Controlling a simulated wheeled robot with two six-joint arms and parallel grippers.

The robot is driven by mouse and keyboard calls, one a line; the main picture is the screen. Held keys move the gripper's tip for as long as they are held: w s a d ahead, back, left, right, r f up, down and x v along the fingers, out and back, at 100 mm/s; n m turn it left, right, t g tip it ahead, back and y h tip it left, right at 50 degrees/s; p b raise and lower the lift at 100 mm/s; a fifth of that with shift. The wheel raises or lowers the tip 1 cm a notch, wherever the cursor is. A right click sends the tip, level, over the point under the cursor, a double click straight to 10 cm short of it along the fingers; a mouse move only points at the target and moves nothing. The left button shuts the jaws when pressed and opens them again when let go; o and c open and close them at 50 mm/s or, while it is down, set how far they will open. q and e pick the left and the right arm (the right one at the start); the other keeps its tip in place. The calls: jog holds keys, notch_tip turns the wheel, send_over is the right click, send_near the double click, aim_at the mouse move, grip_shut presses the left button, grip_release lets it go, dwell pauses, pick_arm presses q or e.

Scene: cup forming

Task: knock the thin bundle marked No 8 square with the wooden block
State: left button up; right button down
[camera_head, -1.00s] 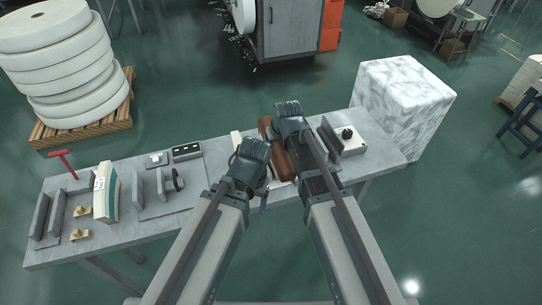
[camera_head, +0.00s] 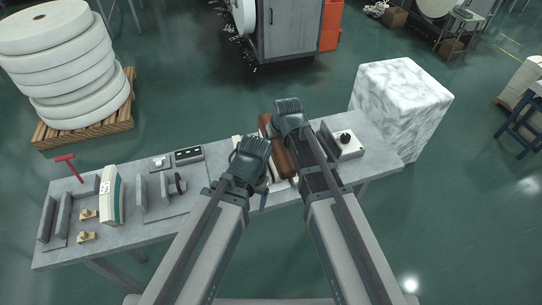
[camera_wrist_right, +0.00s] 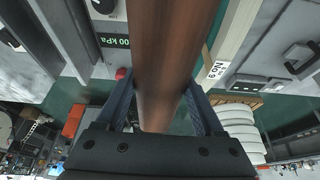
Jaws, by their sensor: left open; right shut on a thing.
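The wooden block (camera_head: 281,158), a long reddish-brown bar, is between the fingers of my right gripper (camera_wrist_right: 162,85), which is shut on it; it fills the middle of the right wrist view (camera_wrist_right: 165,45). In the head view only a pale sliver (camera_head: 238,141) shows there, mostly behind my left gripper (camera_head: 255,172). The left gripper is open beside the block; its fingertips are largely hidden.
A thicker labelled bundle (camera_head: 112,195) stands at the left of the grey table (camera_head: 130,245), among upright plates, brass pieces (camera_head: 86,237) and a red T-handle (camera_head: 68,166). A black-knobbed fixture (camera_head: 346,141) sits right of the block. A marbled white cube (camera_head: 400,105) stands beyond the table's right end.

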jog(key=shift+r, duration=0.15)
notch_tip(320, 180, up, 5)
jog(key=p, duration=0.5)
